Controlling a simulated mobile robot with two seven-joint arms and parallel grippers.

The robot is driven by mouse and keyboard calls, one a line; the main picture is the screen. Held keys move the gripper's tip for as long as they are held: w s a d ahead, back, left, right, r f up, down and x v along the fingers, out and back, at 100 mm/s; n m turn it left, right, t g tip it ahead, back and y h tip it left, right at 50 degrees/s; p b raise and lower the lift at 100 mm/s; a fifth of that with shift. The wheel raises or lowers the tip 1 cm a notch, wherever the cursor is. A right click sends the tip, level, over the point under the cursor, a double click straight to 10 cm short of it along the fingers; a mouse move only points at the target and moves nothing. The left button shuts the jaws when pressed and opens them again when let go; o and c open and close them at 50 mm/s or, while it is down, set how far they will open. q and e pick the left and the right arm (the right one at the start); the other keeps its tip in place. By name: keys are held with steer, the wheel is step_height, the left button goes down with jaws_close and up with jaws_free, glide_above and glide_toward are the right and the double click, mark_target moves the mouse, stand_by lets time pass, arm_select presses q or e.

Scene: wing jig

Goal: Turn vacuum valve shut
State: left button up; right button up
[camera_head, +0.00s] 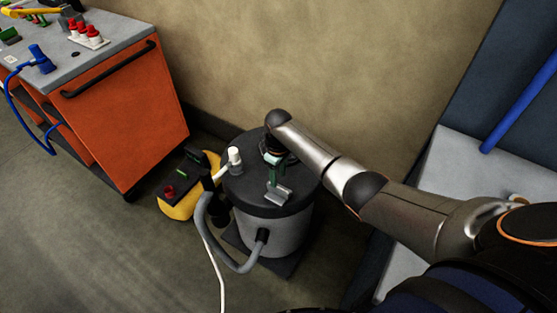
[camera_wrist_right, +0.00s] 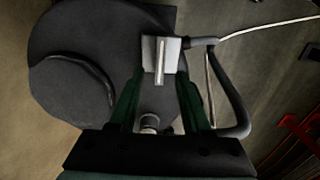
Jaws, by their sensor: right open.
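The vacuum (camera_head: 275,235) is a grey drum with a dark round lid, standing on the floor. A small light grey block (camera_head: 278,194) sits on the lid; in the right wrist view this block (camera_wrist_right: 149,60) carries a pale raised bar, which looks like the valve handle. My right gripper (camera_head: 274,178) reaches down over the lid. Its green fingers are apart in the wrist view (camera_wrist_right: 160,88), on either side of the bar's near end, with nothing visibly clamped. Whether they touch it I cannot tell. My left gripper is not in view.
A white-capped fitting (camera_head: 235,157) stands on the lid's left. A grey hose (camera_head: 211,240) loops beside the drum, and a yellow device (camera_head: 180,205) stands left of it. An orange cart (camera_head: 135,115) is at upper left. Open floor (camera_head: 90,250) lies in front.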

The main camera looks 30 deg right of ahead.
mark_target(278, 188)
step_height(278, 188, up, 6)
steer(key=shift+f+p, duration=0.15)
steer(key=shift+p, duration=0.15)
stand_by(0.4)
